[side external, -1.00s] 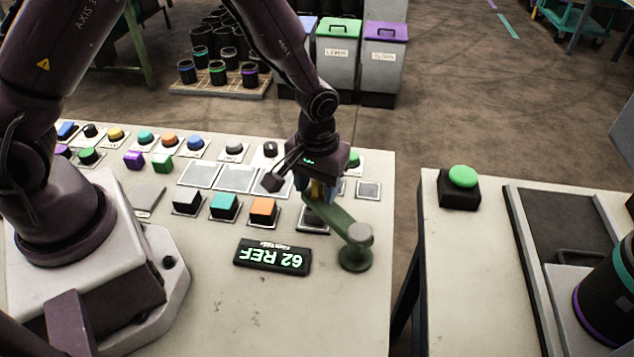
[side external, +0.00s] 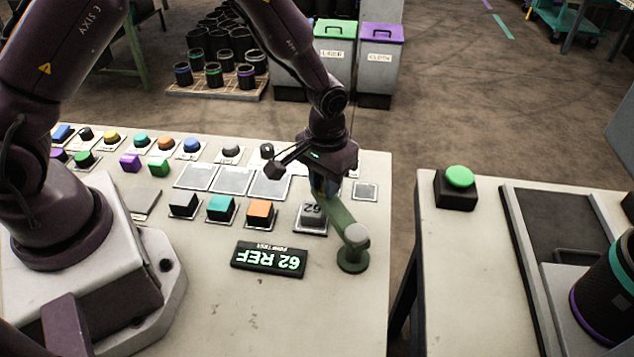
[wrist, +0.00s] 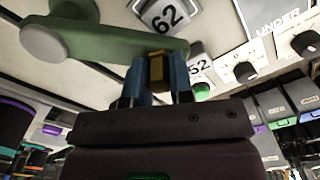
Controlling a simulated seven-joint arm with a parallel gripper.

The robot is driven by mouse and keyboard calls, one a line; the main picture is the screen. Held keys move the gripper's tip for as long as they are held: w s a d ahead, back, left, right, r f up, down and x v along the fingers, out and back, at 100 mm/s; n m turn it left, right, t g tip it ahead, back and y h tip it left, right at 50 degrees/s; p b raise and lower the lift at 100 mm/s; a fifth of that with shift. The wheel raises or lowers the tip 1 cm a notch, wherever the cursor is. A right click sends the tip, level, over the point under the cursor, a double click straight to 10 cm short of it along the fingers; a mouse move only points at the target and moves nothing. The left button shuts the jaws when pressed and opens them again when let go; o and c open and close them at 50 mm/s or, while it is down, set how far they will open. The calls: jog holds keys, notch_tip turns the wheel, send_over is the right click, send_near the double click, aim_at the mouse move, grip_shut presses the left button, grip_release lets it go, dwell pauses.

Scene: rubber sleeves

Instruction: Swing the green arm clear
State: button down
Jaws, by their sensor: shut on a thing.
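The green arm (side external: 338,217) turns on a round green post (side external: 353,257) near the right edge of the table. My gripper (side external: 322,188) is at the arm's far end. In the wrist view, its blue fingers (wrist: 157,80) are shut on a brass-coloured piece (wrist: 157,66) at the end of the green arm (wrist: 125,42). A grey block marked 62 (side external: 312,213) sits on its plate to the left of the arm, its top largely uncovered. It also shows in the wrist view (wrist: 162,14).
A dark display reading "62 REF" (side external: 269,259) lies in front. An orange block (side external: 260,213), a teal block (side external: 221,207) and a white-topped block (side external: 184,204) stand left of the grey one. A gap separates this table from the right one, which carries a green button (side external: 459,177).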

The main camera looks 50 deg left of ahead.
jog(key=w+d+m, duration=0.1)
jog(key=w+m, duration=0.2)
jog(key=m, duration=0.1)
jog(key=w+d+m, duration=0.1)
jog(key=w+m, duration=0.1)
jog(key=shift+w+d, duration=0.3)
jog(key=shift+d, duration=0.05)
jog(key=d+m, duration=0.1)
jog(key=w+m, duration=0.1)
jog(key=shift+w+d+m, duration=0.3)
jog(key=shift+d+m, duration=0.05)
jog(key=shift+m, duration=0.05)
jog(key=shift+w+d+r+m, duration=0.1)
jog(key=shift+w+d+m, duration=0.2)
jog(key=shift+d+m, duration=0.35)
jog(key=shift+w+d+m, duration=0.3)
jog(key=shift+d+m, duration=0.15)
jog(key=shift+m, duration=0.3)
jog(key=shift+d, duration=0.1)
jog(key=c, duration=1)
grip_release()
notch_tip(320, 180, up, 13)
